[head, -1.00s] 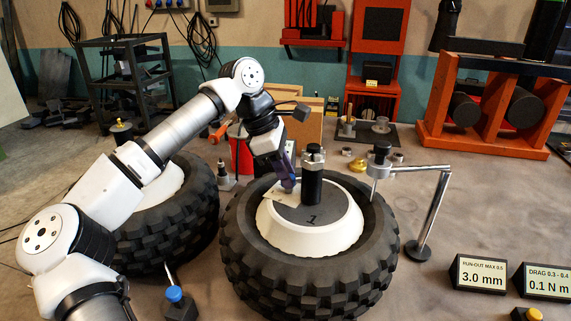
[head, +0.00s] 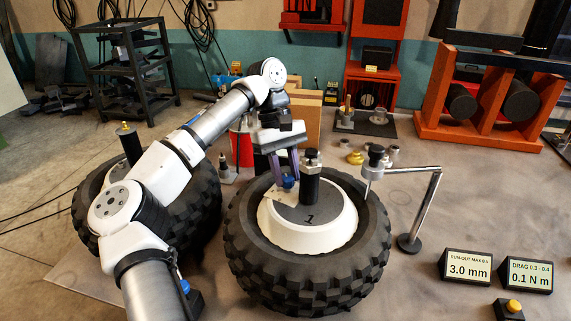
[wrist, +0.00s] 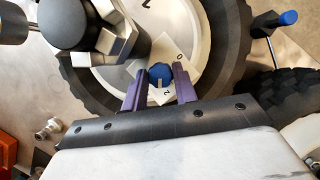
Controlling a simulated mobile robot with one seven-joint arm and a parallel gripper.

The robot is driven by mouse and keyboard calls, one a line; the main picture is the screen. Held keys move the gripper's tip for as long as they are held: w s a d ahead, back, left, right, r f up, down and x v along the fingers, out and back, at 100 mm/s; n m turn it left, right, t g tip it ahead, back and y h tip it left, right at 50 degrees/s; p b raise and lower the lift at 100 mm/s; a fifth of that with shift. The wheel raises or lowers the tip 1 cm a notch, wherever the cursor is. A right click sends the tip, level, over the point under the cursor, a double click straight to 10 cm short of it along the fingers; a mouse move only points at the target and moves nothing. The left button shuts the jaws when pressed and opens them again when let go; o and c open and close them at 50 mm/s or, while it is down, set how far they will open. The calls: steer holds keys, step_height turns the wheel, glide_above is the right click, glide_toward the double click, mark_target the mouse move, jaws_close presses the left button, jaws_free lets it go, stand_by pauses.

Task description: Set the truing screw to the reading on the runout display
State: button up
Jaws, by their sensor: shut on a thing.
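The truing screw has a blue knob (wrist: 160,74) with a pale pointer line, on a cream dial plate (wrist: 184,58) where "0" and "2" show. My gripper (wrist: 160,80) is shut on the blue knob, one purple finger on each side. In the head view the gripper (head: 287,178) reaches down to the knob beside the black hub post (head: 311,180) of the wheel marked 1 (head: 240,238). The runout display (head: 468,268) reads 3.0 mm, with "RUN-OUT MAX 0.5" above it. The exact dial setting is hard to read.
A drag display (head: 527,275) reads 0.1 N m. A chrome gauge arm (head: 410,171) stands right of the wheel. A second tyre (head: 190,200) is at left behind my arm. A yellow button (head: 513,306) is at front right. Red stands are at the back.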

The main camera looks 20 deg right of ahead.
steer(key=m+p, duration=0.1)
steer(key=m+y+p, duration=0.1)
steer(key=m, duration=0.1)
steer(key=shift+d+r+p, duration=0.1)
steer(key=shift+r+p, duration=0.15)
steer(key=shift+p, duration=0.05)
steer(key=shift+f+m+y+p, duration=0.1)
steer(key=shift+m+y+p, duration=0.65)
steer(key=shift+m, duration=0.75)
steer(key=shift+f+t, duration=0.1)
steer(key=shift+t, duration=0.2)
steer(key=o, duration=1)
steer(key=shift+c, duration=0.2)
steer(key=shift+d+f, duration=0.1)
